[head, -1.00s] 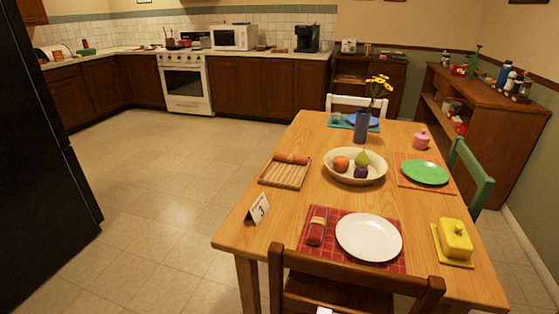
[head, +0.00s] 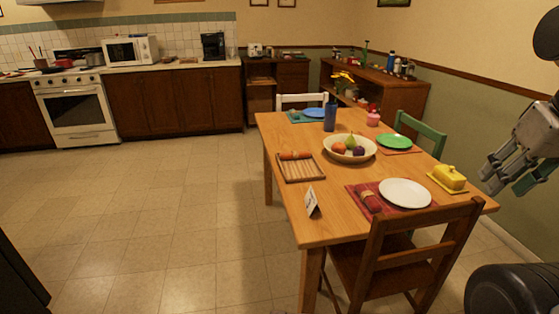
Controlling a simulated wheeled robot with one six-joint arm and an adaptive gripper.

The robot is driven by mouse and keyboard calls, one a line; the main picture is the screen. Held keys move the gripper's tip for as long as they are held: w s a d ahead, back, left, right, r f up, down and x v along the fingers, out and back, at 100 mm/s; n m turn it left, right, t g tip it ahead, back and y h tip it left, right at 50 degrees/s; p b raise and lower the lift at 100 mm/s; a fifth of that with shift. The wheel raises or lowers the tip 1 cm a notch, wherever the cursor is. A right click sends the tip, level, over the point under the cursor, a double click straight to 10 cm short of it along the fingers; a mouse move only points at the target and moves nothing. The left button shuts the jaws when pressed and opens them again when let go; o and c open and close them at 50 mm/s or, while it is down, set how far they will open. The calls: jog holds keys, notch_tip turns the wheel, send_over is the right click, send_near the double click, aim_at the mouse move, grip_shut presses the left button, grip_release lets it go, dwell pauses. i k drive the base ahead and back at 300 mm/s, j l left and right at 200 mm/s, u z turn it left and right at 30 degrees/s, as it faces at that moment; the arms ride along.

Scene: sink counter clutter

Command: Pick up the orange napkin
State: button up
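A rolled orange napkin (head: 295,155) lies along the back edge of a slatted wooden mat (head: 300,172), on the left side of the wooden table (head: 285,130). Nothing covers it. My gripper (head: 507,181) is at the right edge of the view, above and to the right of the table, far from the napkin. Its fingers look spread apart, with nothing between them.
A fruit bowl (head: 331,151), a number card (head: 311,202), a rolled red napkin (head: 370,202), a white plate (head: 405,192) and a yellow butter dish (head: 449,177) share the table. A chair (head: 410,250) blocks the near side. The floor (head: 190,220) left of the table is clear.

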aim_at(295, 155)
jog(key=j+z, duration=0.1)
jog(key=j, duration=0.45)
jog(key=k+j+z, duration=0.15)
jog(key=j, duration=0.4)
jog(key=j+z, duration=0.1)
jog(key=j, duration=0.45)
jog(key=i+j+z, duration=0.15)
jog(key=j, duration=0.25)
jog(key=j+z, duration=0.1)
jog(key=j, duration=0.35)
jog(key=i+j+z, duration=0.15)
jog(key=j, duration=0.3)
jog(key=i+j, duration=0.35)
jog(key=i+j+z, duration=0.15)
jog(key=i+j, duration=0.15)
jog(key=j, duration=0.15)
jog(key=i+j, duration=0.3)
jog(key=i+j+z, duration=0.15)
jog(key=i+j, duration=0.2)
jog(key=j, duration=0.2)
